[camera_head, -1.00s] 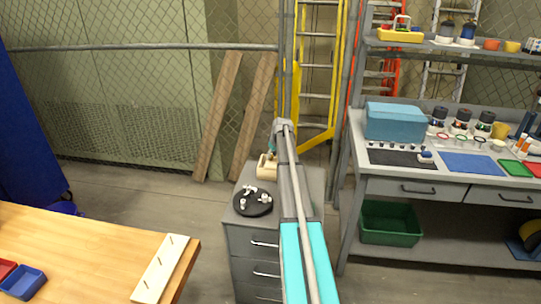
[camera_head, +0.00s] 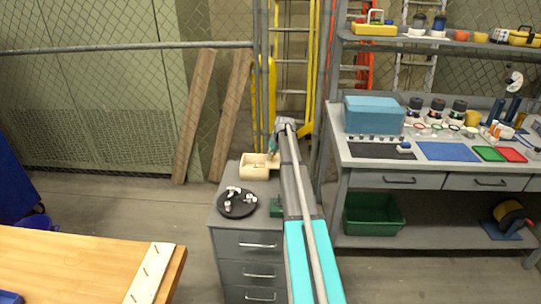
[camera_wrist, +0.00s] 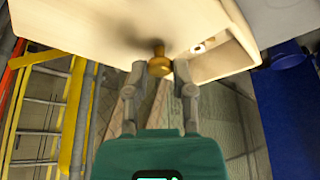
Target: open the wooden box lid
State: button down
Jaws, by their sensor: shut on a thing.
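The wooden box (camera_head: 254,168) is pale and stands at the back of the grey drawer cabinet, left of my arm. Its inside shows in the head view. In the wrist view the box (camera_wrist: 236,58) is at the upper right, partly open, with a small pale thing inside. The pale lid (camera_wrist: 90,22) fills the upper left of the wrist view and has a brass knob (camera_wrist: 159,64). My gripper (camera_wrist: 160,70) is shut on this knob. In the head view my gripper (camera_head: 273,153) is small, at the box's right end; the lid is hard to make out there.
A black disc (camera_head: 238,204) with small fittings and a green block (camera_head: 277,207) are on the cabinet top (camera_head: 222,185), in front of the box. A workbench (camera_head: 350,150) with a blue case (camera_head: 374,115) stands to the right. A wooden table (camera_head: 80,262) is at the lower left.

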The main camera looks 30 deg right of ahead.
jog(key=shift+s+d, duration=0.1)
jog(key=shift+d, duration=0.05)
jog(key=shift+c, duration=2.2)
grip_release()
jog(key=shift+w, duration=0.2)
jog(key=shift+s, duration=0.15)
